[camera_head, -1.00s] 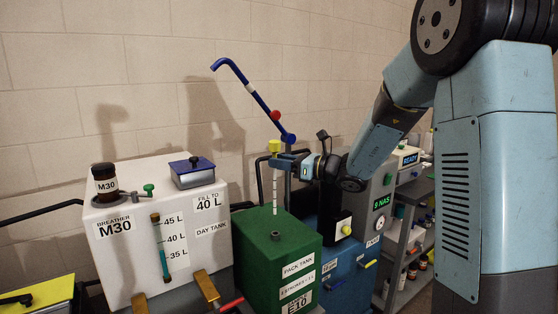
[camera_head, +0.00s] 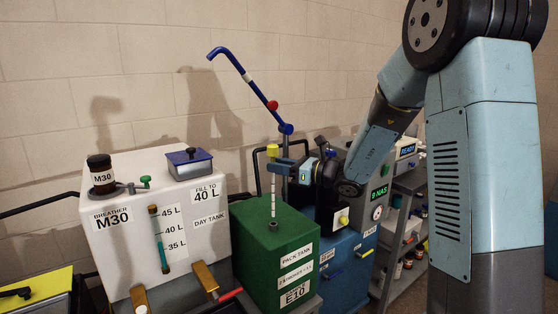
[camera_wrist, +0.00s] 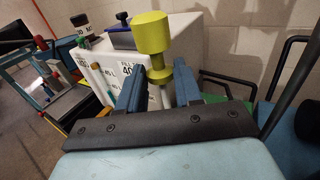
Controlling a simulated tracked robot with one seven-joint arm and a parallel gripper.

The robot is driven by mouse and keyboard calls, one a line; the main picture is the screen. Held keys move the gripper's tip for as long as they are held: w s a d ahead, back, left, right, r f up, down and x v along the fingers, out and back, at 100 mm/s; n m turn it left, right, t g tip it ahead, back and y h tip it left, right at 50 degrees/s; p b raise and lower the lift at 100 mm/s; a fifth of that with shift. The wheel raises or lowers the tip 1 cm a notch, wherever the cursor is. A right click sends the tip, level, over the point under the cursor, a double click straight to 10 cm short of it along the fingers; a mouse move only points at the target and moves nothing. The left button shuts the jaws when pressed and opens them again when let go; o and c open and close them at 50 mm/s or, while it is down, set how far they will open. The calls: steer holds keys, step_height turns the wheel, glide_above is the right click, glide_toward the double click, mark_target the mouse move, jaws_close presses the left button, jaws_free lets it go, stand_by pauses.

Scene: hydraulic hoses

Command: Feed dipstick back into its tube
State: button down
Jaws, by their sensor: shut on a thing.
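The dipstick has a yellow knob (camera_head: 272,150) and a pale, dark-marked rod (camera_head: 273,195) hanging roughly upright below it. My gripper (camera_head: 281,165) is shut on the dipstick just under the knob. In the wrist view the blue fingers of my gripper (camera_wrist: 159,88) sit on either side of the yellow stem, with the yellow knob (camera_wrist: 150,33) above them. The dark tube mouth (camera_head: 273,226) stands on top of the green pack tank (camera_head: 255,240). The rod's lower end is just above or at this mouth; I cannot tell whether it has entered.
A white day tank (camera_head: 170,245) stands left of the green tank, with brass fittings and a red handle in front. A blue unit (camera_head: 345,265) stands to the right. A blue bent pipe (camera_head: 243,77) rises behind my gripper. Open air surrounds the rod.

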steer(key=shift+f, duration=0.85)
stand_by(1.2)
